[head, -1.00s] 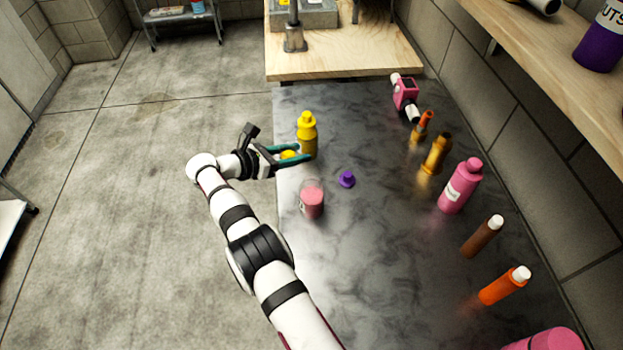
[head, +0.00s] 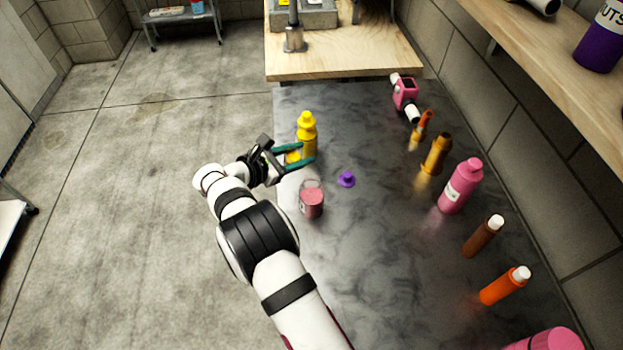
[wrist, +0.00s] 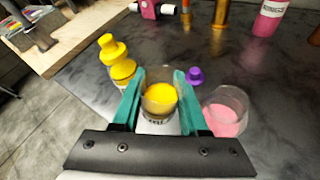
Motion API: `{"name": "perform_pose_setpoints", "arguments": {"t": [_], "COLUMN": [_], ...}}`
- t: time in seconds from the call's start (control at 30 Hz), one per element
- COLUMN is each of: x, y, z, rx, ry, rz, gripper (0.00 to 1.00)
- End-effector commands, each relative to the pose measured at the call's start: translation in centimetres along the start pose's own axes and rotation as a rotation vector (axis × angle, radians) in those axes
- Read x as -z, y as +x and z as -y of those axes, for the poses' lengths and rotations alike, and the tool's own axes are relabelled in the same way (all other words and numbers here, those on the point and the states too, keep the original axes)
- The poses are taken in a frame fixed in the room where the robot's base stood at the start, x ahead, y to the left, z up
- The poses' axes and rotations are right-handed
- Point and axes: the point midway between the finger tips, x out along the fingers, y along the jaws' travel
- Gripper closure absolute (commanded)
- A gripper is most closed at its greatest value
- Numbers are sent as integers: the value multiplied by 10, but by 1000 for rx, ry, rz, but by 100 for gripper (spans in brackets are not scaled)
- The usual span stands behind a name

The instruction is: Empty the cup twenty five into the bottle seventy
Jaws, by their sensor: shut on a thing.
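My gripper (head: 307,153) is shut on a clear cup holding something yellow (head: 293,156). In the wrist view the cup (wrist: 159,100) sits between the teal fingers and looks close to upright; its label is not readable. A yellow bottle (head: 307,138) stands on the dark counter just beyond the gripper, and in the wrist view the bottle (wrist: 118,66) is left of the fingers. A second clear cup with pink contents (head: 311,204) stands on the counter on the near side of the gripper. I cannot read which item is twenty five or seventy.
A small purple piece (head: 347,180) lies right of the gripper. Several bottles line the wall side, including a large pink bottle (head: 460,186) and an orange one (head: 504,286). A wooden shelf (head: 540,62) overhangs at right. The middle of the counter (head: 390,240) is clear.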

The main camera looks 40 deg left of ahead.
Motion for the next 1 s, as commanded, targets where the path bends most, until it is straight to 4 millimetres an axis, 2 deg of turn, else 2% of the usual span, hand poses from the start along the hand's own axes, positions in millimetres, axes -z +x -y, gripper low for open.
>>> {"name": "perform_pose_setpoints", "arguments": {"t": [0.43, 0.53, 1.0], "x": [-31, -33, -36], "y": [-13, -14, -15], "z": [10, 15, 19], "rx": [-89, -115, -139], "ry": [214, 273, 331], "rz": [0, 0, 1], "gripper": [100, 100, 100]}}
